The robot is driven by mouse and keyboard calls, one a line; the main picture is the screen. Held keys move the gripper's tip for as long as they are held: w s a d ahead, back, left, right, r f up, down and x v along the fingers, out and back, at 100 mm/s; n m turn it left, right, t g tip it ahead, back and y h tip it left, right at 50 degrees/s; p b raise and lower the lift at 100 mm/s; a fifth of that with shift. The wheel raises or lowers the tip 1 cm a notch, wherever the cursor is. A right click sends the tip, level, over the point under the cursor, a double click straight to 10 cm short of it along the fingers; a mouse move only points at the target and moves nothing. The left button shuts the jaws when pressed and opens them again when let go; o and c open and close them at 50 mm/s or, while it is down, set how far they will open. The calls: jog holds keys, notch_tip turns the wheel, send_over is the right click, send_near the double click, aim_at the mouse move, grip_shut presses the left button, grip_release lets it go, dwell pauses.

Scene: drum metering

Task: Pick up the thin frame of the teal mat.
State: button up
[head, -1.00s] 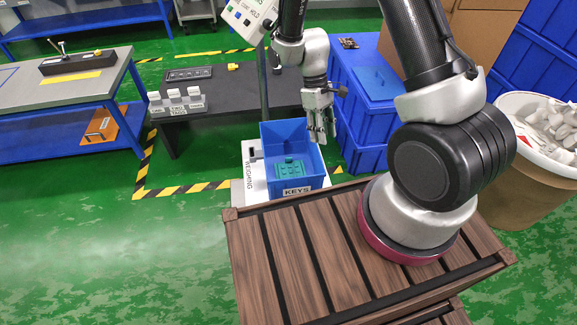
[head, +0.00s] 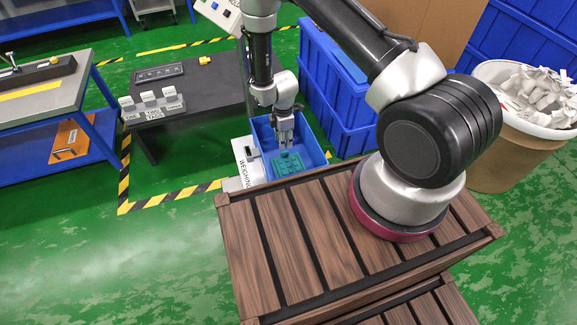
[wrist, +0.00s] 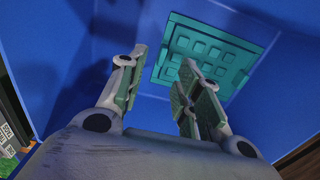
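The teal mat (head: 288,168) lies on the floor of the blue bin (head: 314,152). In the wrist view the mat (wrist: 205,60) shows a thin raised frame along its edge and a grid of square shapes inside it. My gripper (head: 286,147) points down into the bin above the mat. In the wrist view my gripper (wrist: 162,70) has its two fingers spread with nothing between them. The right finger hides part of the mat's lower edge. The fingers look apart from the mat.
The bin stands on a white weighing unit (head: 245,160). A black table (head: 185,100) with small white blocks is left of it. Stacked blue crates (head: 335,110) stand close on the right. A slatted wooden crate (head: 265,255) is in front. The bin's walls surround my gripper closely.

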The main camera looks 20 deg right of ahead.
aim_at(284, 154)
notch_tip(284, 154, down, 6)
jog(key=shift+s+f, duration=0.1)
jog(key=shift+f, duration=0.15)
grip_shut()
